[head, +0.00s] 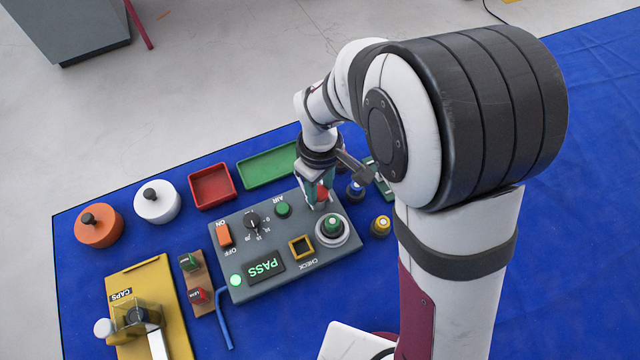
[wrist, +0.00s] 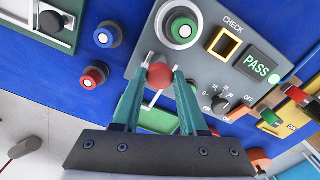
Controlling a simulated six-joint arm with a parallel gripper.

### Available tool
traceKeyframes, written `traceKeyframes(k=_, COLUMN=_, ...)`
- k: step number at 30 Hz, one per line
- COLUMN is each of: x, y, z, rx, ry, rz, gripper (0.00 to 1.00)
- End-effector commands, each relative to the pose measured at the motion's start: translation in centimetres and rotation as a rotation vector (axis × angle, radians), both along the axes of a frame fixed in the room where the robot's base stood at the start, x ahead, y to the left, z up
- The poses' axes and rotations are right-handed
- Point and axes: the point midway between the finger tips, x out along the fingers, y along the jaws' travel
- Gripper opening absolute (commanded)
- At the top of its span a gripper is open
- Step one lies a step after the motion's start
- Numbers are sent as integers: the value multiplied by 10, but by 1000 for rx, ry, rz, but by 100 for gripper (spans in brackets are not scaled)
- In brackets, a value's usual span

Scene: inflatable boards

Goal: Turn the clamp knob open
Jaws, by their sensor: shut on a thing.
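The red clamp knob (wrist: 160,76) sits at the edge of the grey test panel (wrist: 190,75), between the green fingertips of my gripper (wrist: 161,69) in the wrist view. The fingers are shut on it, one on each side. In the head view my gripper (head: 319,197) points down at the panel's far right corner, and a bit of the red knob (head: 323,192) shows beside a finger. My fingers and wrist hide most of the knob there. How far the knob is turned cannot be told.
The panel carries a green fitting in a white ring (head: 333,227), a yellow square frame (head: 301,246), a lit PASS display (head: 266,268), a black dial (head: 253,220) and an orange switch (head: 224,235). A green tray (head: 268,165) lies behind. Small valves (wrist: 107,34) stand beside the panel.

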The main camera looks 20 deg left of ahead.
Motion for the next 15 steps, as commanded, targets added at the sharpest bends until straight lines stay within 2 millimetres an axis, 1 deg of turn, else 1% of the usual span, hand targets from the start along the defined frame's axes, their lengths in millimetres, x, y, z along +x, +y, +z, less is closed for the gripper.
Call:
traceKeyframes(k=14, x=1, y=1, z=1, rx=3, ry=-5, rz=15, gripper=0)
traceKeyframes(k=15, x=1, y=1, z=1, rx=3, ry=-5, rz=15, gripper=44)
